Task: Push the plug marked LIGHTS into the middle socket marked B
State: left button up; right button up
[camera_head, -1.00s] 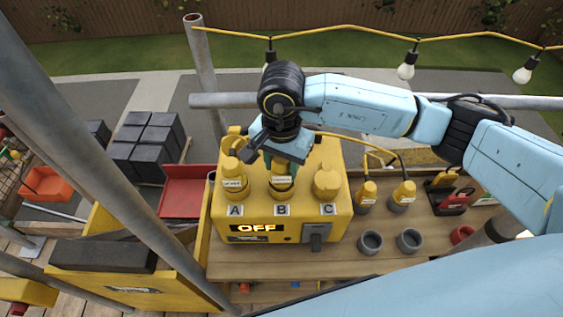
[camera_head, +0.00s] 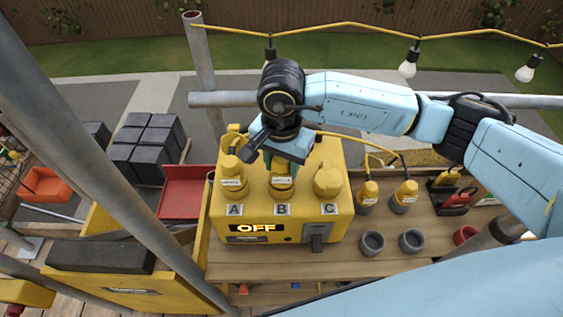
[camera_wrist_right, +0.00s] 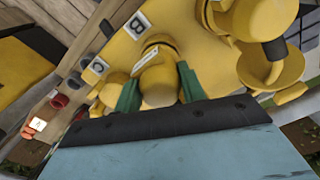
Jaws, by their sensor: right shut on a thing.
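The yellow power box (camera_head: 255,216) stands on the wooden bench, with sockets marked A, B and C and a lit OFF display. My right gripper (camera_head: 282,166) is above the middle socket B, shut on a yellow plug (camera_head: 283,185). The plug's white label is too small to read for certain. The plug is upright at socket B; whether it is fully seated cannot be told. In the right wrist view the green fingers grip the plug (camera_wrist_right: 158,76) from both sides. A labelled yellow plug (camera_head: 232,180) stands in socket A. Socket C has a yellow cap (camera_head: 327,182). My left gripper is out of view.
Two yellow plugs (camera_head: 367,194) with cables stand right of the box. Two grey rings (camera_head: 372,242) lie in front of them. A red tray (camera_head: 184,192) is left of the box. A scaffold pole crosses the left side, and a bulb string (camera_head: 408,64) hangs behind.

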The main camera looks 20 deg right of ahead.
jog(key=shift+f+b, duration=0.35)
jog(key=o, duration=0.8)
jog(key=shift+r, duration=0.1)
jog(key=shift+r+p, duration=2.4)
jog(key=shift+r, duration=3.05)
